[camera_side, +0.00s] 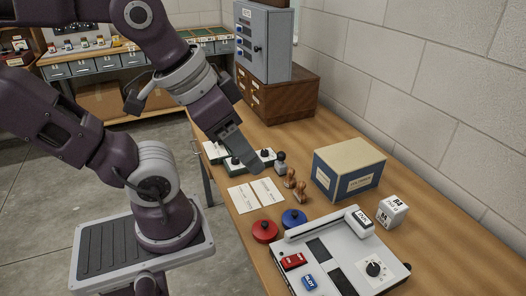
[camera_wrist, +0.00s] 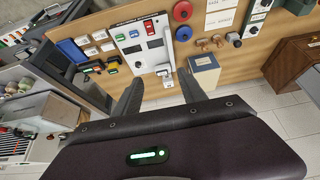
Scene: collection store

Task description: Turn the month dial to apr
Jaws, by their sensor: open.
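The white machine (camera_side: 330,262) stands at the front of the wooden bench in the side view, with a round dial (camera_side: 375,269) with a black centre on its right part. The dial's markings are too small to read. The machine also shows at the top of the wrist view (camera_wrist: 124,31), with a small black knob (camera_wrist: 138,65) near its lower edge. My gripper (camera_side: 248,162) is raised above the bench, behind and left of the machine, apart from the dial. In the wrist view my gripper (camera_wrist: 160,92) has its two fingers wide apart with nothing between them.
Red (camera_side: 265,231) and blue (camera_side: 294,218) round pads, wooden-handled stamps (camera_side: 290,178) and white cards (camera_side: 243,197) lie behind the machine. A blue-and-tan box (camera_side: 348,168) and a white printed block (camera_side: 393,210) stand to the right. A wooden drawer cabinet (camera_side: 283,97) stands farther back.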

